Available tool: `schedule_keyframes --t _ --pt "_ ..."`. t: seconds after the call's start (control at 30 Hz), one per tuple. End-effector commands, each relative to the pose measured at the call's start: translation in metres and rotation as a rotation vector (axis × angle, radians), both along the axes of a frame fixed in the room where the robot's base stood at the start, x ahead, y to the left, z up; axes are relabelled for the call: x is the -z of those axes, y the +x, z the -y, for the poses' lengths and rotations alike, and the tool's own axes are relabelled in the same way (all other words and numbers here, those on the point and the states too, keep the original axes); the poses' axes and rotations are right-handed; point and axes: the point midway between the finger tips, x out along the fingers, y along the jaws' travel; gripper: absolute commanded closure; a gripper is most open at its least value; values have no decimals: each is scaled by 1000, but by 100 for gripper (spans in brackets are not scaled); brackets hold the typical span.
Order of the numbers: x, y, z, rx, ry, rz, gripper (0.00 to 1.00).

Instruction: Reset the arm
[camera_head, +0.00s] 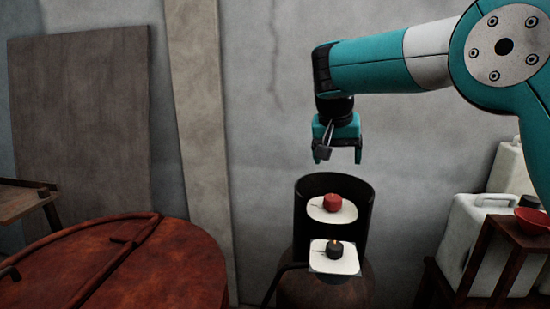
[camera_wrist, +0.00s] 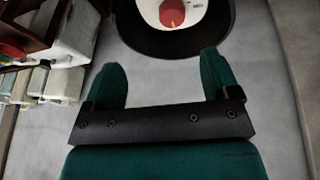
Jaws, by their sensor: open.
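My gripper (camera_head: 338,152) points down at the end of my teal arm, its two fingers apart and nothing between them. It hangs above a dark, open-fronted round stand, clear of it. On the stand, a red candle (camera_head: 332,202) sits on a white plate (camera_head: 350,214). Lower and in front, a black candle (camera_head: 334,249) sits on a white squarish plate (camera_head: 347,267). In the wrist view, my gripper (camera_wrist: 165,80) shows both teal fingers spread, with the red candle (camera_wrist: 172,14) beyond them near the top edge.
A large rust-red round lid (camera_head: 150,265) fills the lower left. White jugs (camera_head: 465,235) and a dark wooden stand with a red bowl (camera_head: 532,220) are at the right. A grey board (camera_head: 80,125) leans on the wall. The wall area left of my gripper is clear.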

Motion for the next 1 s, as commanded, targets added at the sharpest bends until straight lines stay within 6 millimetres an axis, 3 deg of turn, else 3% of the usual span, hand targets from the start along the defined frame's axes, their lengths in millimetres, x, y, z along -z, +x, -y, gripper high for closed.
schedule_keyframes --t 0.27,0.5,0.6,0.7,0.8,1.0 --pt "33 -124 8 -442 71 -99 19" --pt "81 -268 -3 -776 236 -171 19" --pt "96 -316 -9 -867 302 -187 19" --pt "105 -347 -14 -923 350 -195 19" --pt "110 -364 -15 -953 376 -201 19" --pt "110 -367 -16 -958 381 -202 19"
